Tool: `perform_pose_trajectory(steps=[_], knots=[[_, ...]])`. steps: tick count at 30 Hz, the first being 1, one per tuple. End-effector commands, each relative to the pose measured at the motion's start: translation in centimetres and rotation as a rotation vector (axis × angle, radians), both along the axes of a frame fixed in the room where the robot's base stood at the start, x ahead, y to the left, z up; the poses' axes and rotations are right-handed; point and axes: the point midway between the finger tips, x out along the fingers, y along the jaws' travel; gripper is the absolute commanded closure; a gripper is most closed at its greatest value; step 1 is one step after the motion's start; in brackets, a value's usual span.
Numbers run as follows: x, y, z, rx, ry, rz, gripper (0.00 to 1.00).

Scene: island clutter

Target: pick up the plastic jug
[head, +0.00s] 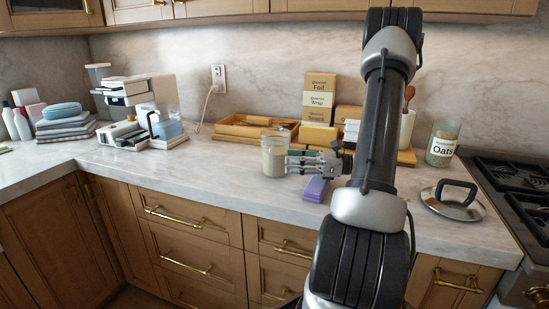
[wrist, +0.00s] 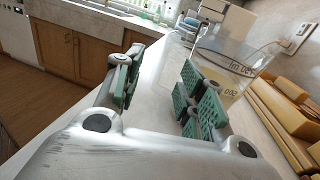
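The plastic jug (head: 274,157) is a clear upright container with pale contents, standing near the front of the marble counter in the head view. In the wrist view the jug (wrist: 235,65) shows measuring marks and is tilted in the picture. My gripper (head: 290,161) is just right of the jug, with its fingers pointing left toward it. In the wrist view my gripper (wrist: 160,85) is open, with green pads apart and nothing between them. The jug lies beyond the right finger, which hides part of it; I cannot tell whether they touch.
A purple block (head: 316,188) lies on the counter below my gripper. A wooden tray (head: 228,128) and boxes (head: 318,95) stand behind the jug. A pot lid (head: 453,202) and oats jar (head: 442,145) are at the right.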

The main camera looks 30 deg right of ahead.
Motion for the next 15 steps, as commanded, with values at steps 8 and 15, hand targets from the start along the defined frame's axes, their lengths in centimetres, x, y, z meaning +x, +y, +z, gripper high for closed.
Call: perform_pose_trajectory(steps=[8,15], knots=[[2.2,2.4,-0.1,0.007,0.001,-0.003,0.6],[4.6,5.1,-0.3,0.006,0.0,-0.002,0.6]])
